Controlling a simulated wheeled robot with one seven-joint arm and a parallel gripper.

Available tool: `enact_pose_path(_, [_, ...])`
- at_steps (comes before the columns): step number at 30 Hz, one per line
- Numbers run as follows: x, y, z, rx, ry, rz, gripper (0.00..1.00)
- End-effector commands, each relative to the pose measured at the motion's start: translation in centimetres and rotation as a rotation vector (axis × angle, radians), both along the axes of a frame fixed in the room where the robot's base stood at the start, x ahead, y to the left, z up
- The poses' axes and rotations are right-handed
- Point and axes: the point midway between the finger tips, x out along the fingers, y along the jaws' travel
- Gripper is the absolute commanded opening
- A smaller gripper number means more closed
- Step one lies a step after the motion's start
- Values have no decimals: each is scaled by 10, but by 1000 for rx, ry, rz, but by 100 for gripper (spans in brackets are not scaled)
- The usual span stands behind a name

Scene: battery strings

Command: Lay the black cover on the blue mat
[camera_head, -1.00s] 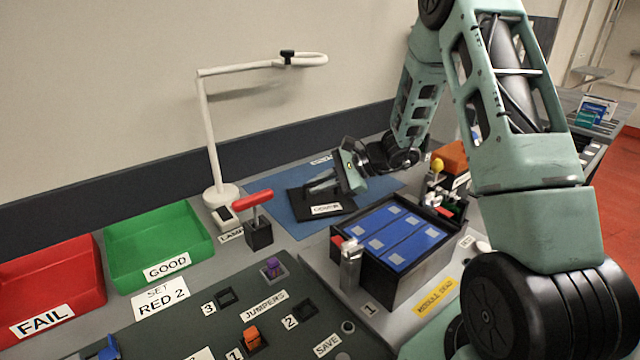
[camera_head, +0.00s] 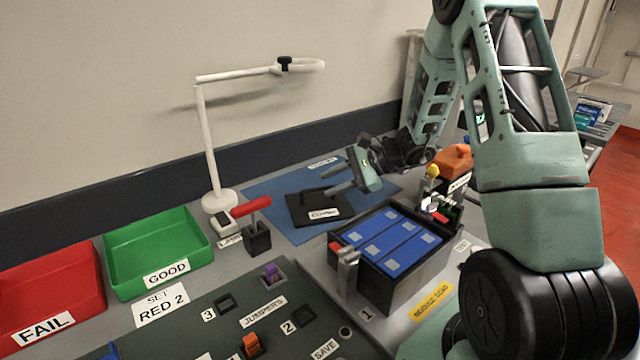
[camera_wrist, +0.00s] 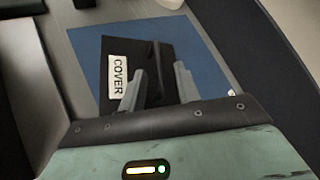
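The black cover (camera_head: 335,211), with a white COVER label, lies flat on the blue mat (camera_head: 268,193) behind the battery module. In the wrist view the cover (camera_wrist: 142,50) has blue mat (camera_wrist: 85,55) showing around it. A raised dark handle stands on the cover. My gripper (camera_head: 336,181) is open and empty, up and to the right of the handle, apart from it. In the wrist view my two fingers (camera_wrist: 158,88) are spread, with the cover and its handle seen beyond and between them.
The open black module case (camera_head: 400,285) with blue cells stands in front of the mat. A red-handled switch (camera_head: 256,238) and a white lamp (camera_head: 220,198) stand left of it. An orange container (camera_head: 452,163) is at the right. Green (camera_head: 115,240) and red (camera_head: 92,262) bins are at left.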

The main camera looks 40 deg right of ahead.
Motion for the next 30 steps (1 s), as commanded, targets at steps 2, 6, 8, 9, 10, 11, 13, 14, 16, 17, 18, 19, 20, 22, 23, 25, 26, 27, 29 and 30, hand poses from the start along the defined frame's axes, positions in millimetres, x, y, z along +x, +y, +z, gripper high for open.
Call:
enact_pose_path(2, [-11,-13,13,-1,0,-5,32])
enact_pose_path(6, [-26,-31,26,-1,2,-3,32])
enact_pose_path(8, [-31,-36,30,0,1,-3,32])
enact_pose_path(9, [-34,-40,32,0,1,-1,32])
enact_pose_path(10, [-36,-42,33,-1,1,-2,32])
enact_pose_path(11, [-38,-44,35,-1,1,-2,32])
enact_pose_path(13, [-41,-47,36,-1,1,-2,32])
enact_pose_path(14, [-42,-48,37,0,1,-1,32])
enact_pose_path(16, [-43,-49,37,0,1,1,32])
enact_pose_path(17, [-43,-49,37,0,1,1,32])
enact_pose_path(18, [-43,-48,37,-2,1,5,32])
enact_pose_path(19, [-43,-45,38,-4,2,13,32])
enact_pose_path(20, [-43,-41,39,-6,3,24,32])
enact_pose_path(22, [-43,-24,42,-19,8,77,32])
enact_pose_path(23, [-43,-12,44,-30,10,114,32])
enact_pose_path(25, [-47,26,50,-66,21,234,32])
enact_pose_path(26, [-51,47,53,-89,25,306,32])
enact_pose_path(27, [-60,78,57,-128,30,413,32])
enact_pose_path(29, [-79,123,63,-200,30,590,32])
enact_pose_path(30, [-94,150,66,-253,26,707,32])
